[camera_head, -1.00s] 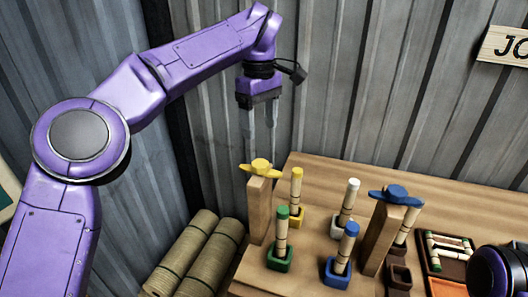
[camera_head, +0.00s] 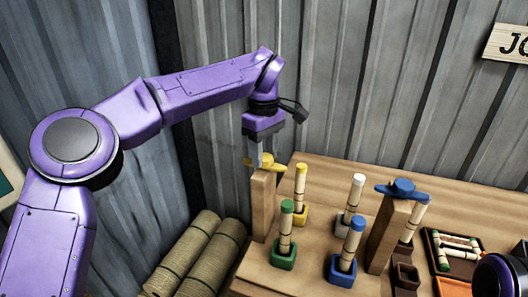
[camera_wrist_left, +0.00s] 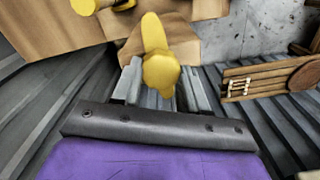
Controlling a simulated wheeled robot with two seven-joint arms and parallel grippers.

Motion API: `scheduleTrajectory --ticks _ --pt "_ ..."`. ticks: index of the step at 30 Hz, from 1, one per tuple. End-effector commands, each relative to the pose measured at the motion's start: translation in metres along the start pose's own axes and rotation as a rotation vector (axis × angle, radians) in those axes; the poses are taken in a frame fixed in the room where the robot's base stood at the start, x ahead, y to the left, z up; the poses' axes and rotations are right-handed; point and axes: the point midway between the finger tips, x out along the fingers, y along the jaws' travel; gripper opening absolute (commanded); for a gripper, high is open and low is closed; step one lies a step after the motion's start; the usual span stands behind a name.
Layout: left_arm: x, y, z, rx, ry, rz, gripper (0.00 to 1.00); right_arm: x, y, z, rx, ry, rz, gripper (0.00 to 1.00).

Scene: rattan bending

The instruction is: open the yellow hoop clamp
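The yellow hoop clamp (camera_head: 275,164) is a winged yellow piece on top of a wooden post (camera_head: 263,205) at the table's left side. My left gripper (camera_head: 258,160) is right above it, pointing down, with its fingers at the clamp. In the left wrist view the yellow clamp (camera_wrist_left: 160,62) lies between the two spread fingers of my left gripper (camera_wrist_left: 162,88). I cannot tell whether the fingers touch it. My right gripper is outside the views; only part of my right arm shows at the lower right.
A blue clamp (camera_head: 402,188) tops another post to the right. A tray (camera_head: 452,250) lies at right. Rattan rolls (camera_head: 190,262) lie left of the table (camera_head: 340,176).

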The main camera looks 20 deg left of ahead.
Motion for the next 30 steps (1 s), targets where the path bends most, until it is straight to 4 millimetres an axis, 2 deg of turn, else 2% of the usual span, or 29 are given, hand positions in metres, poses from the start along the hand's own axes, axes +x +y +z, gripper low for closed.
scheduleTrajectory --ticks 8,14,30 --pt "-0.001 0.0 0.0 -0.022 0.001 0.0 0.13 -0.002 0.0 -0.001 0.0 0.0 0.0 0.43" --pt "-0.002 0.0 0.0 -0.109 0.0 0.0 0.13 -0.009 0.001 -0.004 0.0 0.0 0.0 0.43" --pt "-0.002 -0.001 0.0 -0.591 0.0 0.0 0.13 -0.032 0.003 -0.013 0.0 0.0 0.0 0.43"
